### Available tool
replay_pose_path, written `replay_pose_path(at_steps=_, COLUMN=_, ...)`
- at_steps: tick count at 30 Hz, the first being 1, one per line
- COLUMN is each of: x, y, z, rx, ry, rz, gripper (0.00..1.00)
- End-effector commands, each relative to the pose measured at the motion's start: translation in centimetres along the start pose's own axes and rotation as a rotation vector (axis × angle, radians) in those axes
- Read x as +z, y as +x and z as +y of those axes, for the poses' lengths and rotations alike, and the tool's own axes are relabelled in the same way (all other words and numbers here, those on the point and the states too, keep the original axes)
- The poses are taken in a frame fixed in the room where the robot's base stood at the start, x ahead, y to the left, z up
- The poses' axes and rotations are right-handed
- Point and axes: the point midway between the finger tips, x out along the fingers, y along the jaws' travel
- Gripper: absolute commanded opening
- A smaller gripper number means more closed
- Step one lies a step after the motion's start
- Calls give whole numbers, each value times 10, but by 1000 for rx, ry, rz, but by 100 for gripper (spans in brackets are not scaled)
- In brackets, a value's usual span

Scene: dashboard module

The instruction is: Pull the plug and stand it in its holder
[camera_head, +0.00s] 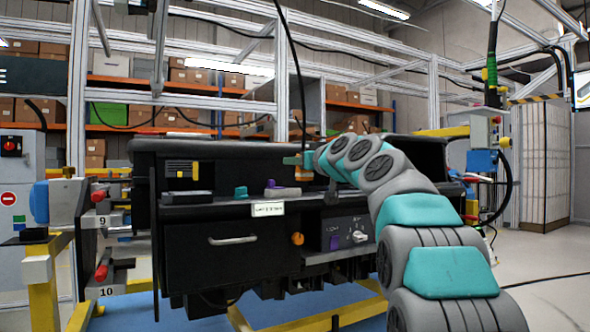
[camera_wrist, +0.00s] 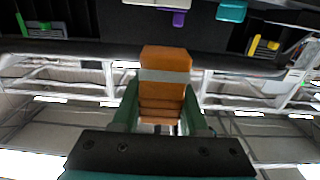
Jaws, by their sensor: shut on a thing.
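My gripper (camera_wrist: 165,118) is shut on an orange plug (camera_wrist: 165,62) with a grey band, its green fingers on either side. In the head view my gripper (camera_head: 306,160) is at the dashboard's upper front, with the small orange plug (camera_head: 303,174) just below it. The plug appears raised above the dashboard ledge; its far end is not clear. I cannot tell which of these is the holder.
The black dashboard (camera_head: 215,265) has a drawer handle (camera_head: 232,240), an orange knob (camera_head: 297,238) and a purple switch (camera_head: 334,243) on its front. A yellow-and-black part (camera_head: 182,169) sits in the left recess. A yellow frame stand (camera_head: 40,270) is at the left. Metal framing rises behind.

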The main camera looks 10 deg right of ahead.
Motion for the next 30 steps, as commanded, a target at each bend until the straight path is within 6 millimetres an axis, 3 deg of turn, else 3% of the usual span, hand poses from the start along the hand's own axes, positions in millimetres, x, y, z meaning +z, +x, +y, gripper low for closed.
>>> replay_pose_path(at_steps=7, x=-4, y=-10, z=-3, rx=-1, ry=1, rz=0, gripper=0)
replay_pose_path(at_steps=30, x=-38, y=-11, z=-3, rx=-1, ry=0, rz=-1, gripper=0)
